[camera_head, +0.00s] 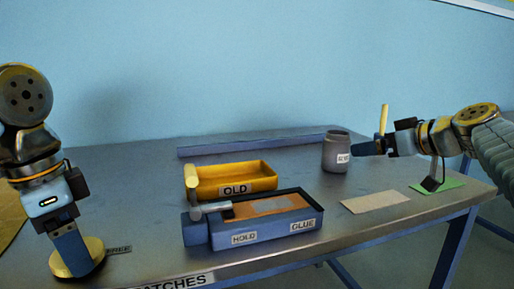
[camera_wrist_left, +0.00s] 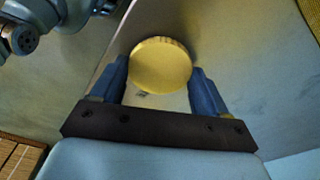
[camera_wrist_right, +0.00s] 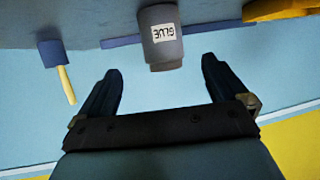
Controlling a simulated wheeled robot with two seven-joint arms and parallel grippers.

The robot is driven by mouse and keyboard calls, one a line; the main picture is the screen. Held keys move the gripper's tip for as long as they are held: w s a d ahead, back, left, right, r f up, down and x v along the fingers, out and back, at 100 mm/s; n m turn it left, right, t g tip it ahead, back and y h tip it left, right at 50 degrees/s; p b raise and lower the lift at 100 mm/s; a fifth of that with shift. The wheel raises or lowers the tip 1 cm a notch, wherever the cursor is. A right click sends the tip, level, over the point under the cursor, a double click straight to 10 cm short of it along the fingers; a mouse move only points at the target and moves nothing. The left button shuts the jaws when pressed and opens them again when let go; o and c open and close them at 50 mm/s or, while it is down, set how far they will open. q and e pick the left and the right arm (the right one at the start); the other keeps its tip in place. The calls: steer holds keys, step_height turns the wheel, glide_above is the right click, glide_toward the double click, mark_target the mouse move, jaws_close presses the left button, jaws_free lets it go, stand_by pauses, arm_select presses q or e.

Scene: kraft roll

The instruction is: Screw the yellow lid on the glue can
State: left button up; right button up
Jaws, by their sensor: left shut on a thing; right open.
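The yellow lid (camera_head: 90,265) is a round disc low at the front left of the table. My left gripper (camera_head: 75,245) is shut on it; the left wrist view shows the lid (camera_wrist_left: 160,65) between the two blue fingers. The grey glue can (camera_head: 335,155) stands upright at the back right of the table, with a dark top and a white label. My right gripper (camera_head: 362,148) is open and to the right of the can, pointing at it. In the right wrist view the can (camera_wrist_right: 163,45) is ahead, around and beyond the fingertips; contact cannot be told.
A yellow tray marked OLD (camera_head: 255,178) and a blue tray marked HOLD and GLUE (camera_head: 270,231) stand mid-table. A tan sheet (camera_head: 375,202) and a green sheet (camera_head: 447,186) lie at right. A yellow-handled tool (camera_head: 384,118) stands behind my right gripper. A blue rail (camera_head: 250,145) runs along the back.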

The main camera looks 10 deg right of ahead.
mark_target(348, 148)
arm_select(q)
steer(key=shift+w, duration=0.2)
arm_select(e)
steer(key=shift+w+a, duration=0.1)
steer(key=shift+w, duration=0.1)
arm_select(q)
step_height(348, 148, up, 3)
steer(key=p, duration=0.2)
steer(key=shift+f+p, duration=0.2)
steer(key=shift+p, duration=0.1)
arm_select(e)
steer(key=x, duration=0.6)
steer(key=shift+w+r, duration=0.1)
steer(key=shift+w, duration=0.1)
steer(key=shift+w+a, duration=0.1)
steer(key=shift+w, duration=0.1)
